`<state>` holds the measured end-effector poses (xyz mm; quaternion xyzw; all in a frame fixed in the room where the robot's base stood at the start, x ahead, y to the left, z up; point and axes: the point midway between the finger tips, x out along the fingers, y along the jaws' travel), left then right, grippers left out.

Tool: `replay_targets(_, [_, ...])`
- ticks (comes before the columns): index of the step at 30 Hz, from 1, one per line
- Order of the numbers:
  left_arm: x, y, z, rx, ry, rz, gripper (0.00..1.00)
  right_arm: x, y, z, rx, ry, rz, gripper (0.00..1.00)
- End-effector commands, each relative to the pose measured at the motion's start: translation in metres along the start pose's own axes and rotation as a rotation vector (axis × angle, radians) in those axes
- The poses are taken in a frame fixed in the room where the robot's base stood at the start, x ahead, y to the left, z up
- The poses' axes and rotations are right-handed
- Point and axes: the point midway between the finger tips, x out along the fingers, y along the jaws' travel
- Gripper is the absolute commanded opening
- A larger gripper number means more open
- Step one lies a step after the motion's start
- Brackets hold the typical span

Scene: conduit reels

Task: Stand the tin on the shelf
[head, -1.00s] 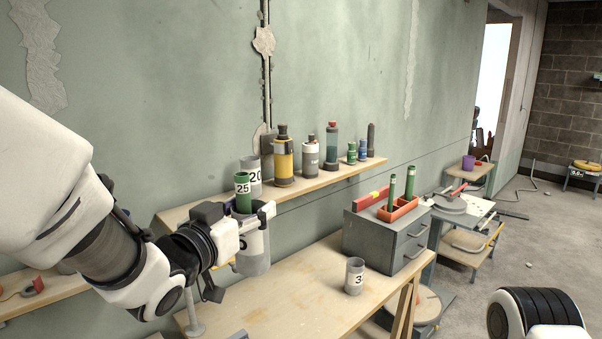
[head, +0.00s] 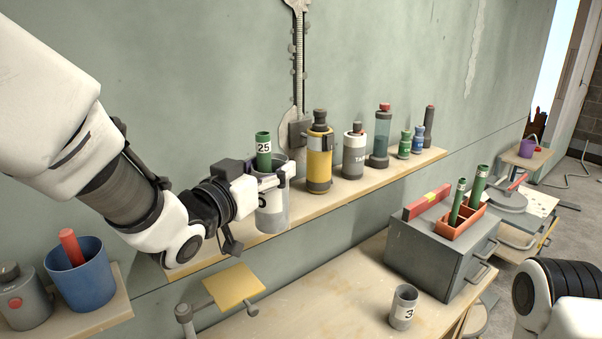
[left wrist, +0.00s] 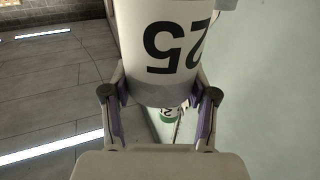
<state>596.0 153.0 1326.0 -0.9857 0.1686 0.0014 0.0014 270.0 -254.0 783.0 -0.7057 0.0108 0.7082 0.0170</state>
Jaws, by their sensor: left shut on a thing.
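The tin (head: 272,218), pale with a grey base and a number ending in 5, is upright in my left gripper (head: 272,180). A green tube labelled 25 (head: 264,148) appears to stand in it. In the left wrist view the two fingers close on the tin (left wrist: 165,45), whose 25 shows upside down. In the head view the tin overlaps the wooden shelf (head: 385,170), left of the yellow bottle. I cannot tell whether its base touches the shelf. My right gripper is out of view.
A yellow bottle (head: 319,157), a white can (head: 354,155) and several smaller bottles line the shelf to the right. Another grey tin behind mine is mostly hidden. Below are a bench (head: 340,290), a cup marked 3 (head: 403,308) and a grey drawer box (head: 430,255).

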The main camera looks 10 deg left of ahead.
Motion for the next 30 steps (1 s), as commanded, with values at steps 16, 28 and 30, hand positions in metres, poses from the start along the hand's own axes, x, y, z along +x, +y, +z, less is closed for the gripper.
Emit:
replay_targets(16, [-0.022, -0.114, 0.005, -0.009, 0.004, -0.005, 0.06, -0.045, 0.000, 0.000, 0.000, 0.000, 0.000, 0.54])
replay_targets(28, [-0.028, -0.142, 0.041, -0.001, -0.005, 0.000, 0.06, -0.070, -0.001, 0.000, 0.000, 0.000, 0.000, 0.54])
replay_targets(30, [-0.028, -0.142, 0.047, 0.000, -0.002, 0.000, 0.06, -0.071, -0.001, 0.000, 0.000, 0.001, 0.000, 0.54])
